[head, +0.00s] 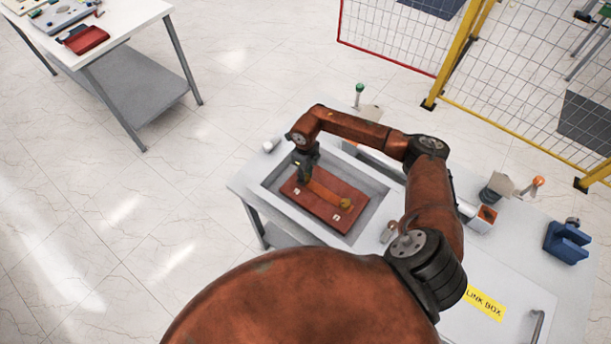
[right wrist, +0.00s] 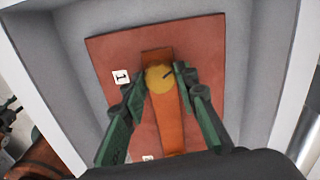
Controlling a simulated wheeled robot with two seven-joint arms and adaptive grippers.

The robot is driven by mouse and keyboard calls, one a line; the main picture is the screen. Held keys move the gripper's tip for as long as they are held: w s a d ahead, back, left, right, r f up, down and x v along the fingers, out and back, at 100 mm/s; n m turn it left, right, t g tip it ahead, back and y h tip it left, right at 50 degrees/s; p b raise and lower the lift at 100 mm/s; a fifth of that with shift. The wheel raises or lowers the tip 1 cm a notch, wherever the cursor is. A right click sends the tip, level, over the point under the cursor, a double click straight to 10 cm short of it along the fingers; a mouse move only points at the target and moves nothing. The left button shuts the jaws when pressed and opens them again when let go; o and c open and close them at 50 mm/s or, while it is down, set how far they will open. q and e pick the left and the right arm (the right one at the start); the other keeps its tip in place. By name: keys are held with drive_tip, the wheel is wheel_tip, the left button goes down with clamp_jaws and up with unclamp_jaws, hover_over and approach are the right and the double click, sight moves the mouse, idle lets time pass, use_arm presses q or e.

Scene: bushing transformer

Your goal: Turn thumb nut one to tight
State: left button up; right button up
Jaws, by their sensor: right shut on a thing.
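My right gripper (right wrist: 165,82) is shut on this nut, one finger on each side, pointing down. In the head view the right gripper (head: 304,182) is at the bar's left end and hides this nut. A second brass nut (head: 345,204) shows at the bar's other end. My left gripper is not in view.
The board lies in a grey recessed box (head: 369,206) with raised walls around the gripper. A yellow LINK BOX label (head: 484,302), a blue block-shaped fixture (head: 567,242) and an orange-knobbed lever (head: 537,183) are to the right. A separate table (head: 128,28) stands at upper left.

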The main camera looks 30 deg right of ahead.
drive_tip(key=m, duration=0.5)
drive_tip(key=shift+m, duration=0.4)
idle(0.3)
drive_tip(key=o, duration=1.2)
drive_tip(key=shift+c, duration=0.2)
drive_tip(key=shift+r, duration=0.1)
wheel_tip(320, 180, up, 12)
